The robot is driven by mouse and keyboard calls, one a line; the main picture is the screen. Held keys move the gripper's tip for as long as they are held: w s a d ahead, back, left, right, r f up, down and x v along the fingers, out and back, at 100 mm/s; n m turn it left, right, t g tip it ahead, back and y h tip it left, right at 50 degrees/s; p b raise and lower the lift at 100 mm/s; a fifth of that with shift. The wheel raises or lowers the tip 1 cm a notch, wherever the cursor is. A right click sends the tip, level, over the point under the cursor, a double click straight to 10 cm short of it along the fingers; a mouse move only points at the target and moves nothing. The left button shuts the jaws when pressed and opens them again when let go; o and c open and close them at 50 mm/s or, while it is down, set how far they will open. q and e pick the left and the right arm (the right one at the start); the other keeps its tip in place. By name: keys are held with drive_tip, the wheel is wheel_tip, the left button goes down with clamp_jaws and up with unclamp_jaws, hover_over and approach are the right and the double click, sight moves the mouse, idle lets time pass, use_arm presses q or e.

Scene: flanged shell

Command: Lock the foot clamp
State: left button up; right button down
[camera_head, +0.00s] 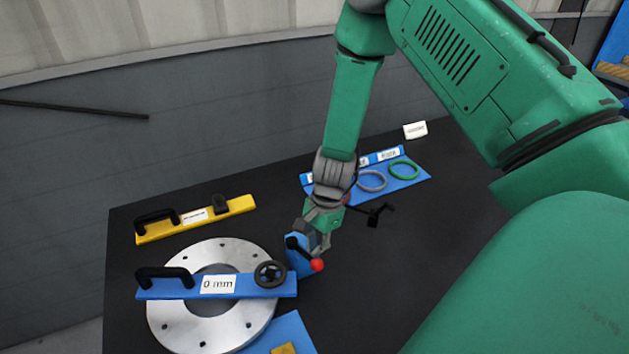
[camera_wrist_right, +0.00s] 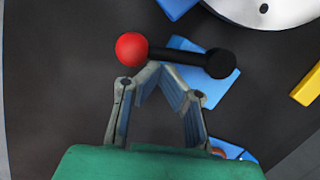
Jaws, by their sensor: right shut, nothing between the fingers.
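The foot clamp (camera_head: 299,262) is a blue block with a black lever that ends in a red ball (camera_head: 317,265). It stands at the right edge of the metal flange ring. In the right wrist view the lever (camera_wrist_right: 178,55) lies across the picture, with the red ball (camera_wrist_right: 131,48) at its left end and a black knob at its right end. My right gripper (camera_head: 322,246) is right above and beside the clamp. In the wrist view its fingers (camera_wrist_right: 159,70) meet near the lever with nothing held. Contact with the lever cannot be told. My left gripper is out of view.
A blue bar (camera_head: 255,287) marked "0 mm", with handle and black handwheel, lies across the flange ring (camera_head: 235,250). A yellow bar (camera_head: 195,220) lies behind. A blue tray (camera_head: 415,178) holds coloured rings, near a black part (camera_head: 372,215). The right of the black table is clear.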

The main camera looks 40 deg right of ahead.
drive_tip(key=v, duration=1.2)
drive_tip(key=shift+d+f, duration=0.1)
drive_tip(key=shift+f, duration=0.05)
